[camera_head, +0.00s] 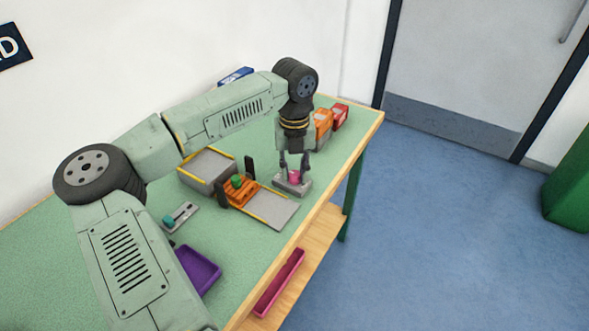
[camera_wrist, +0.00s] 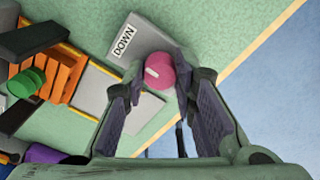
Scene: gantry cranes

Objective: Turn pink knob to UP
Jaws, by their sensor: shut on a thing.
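The pink knob (camera_head: 295,177) stands on a grey base plate (camera_head: 287,187) near the table's right edge. My gripper (camera_head: 294,165) points down over it with its fingers at the knob. In the wrist view the knob (camera_wrist: 160,77) is between my two fingertips and my gripper is shut on it. A short white mark on the knob's top lies toward its left side in that view. A white label reading DOWN is on the base plate (camera_wrist: 142,36), above and left of the knob. No UP label is visible; my fingers hide part of the plate.
An orange block with a green knob (camera_head: 237,181) sits left on a grey track with dark posts. Orange (camera_head: 323,121) and red (camera_head: 340,116) boxes stand behind my gripper. A purple tray (camera_head: 199,268) is nearer the front. A pink tray (camera_head: 279,283) lies on the lower shelf.

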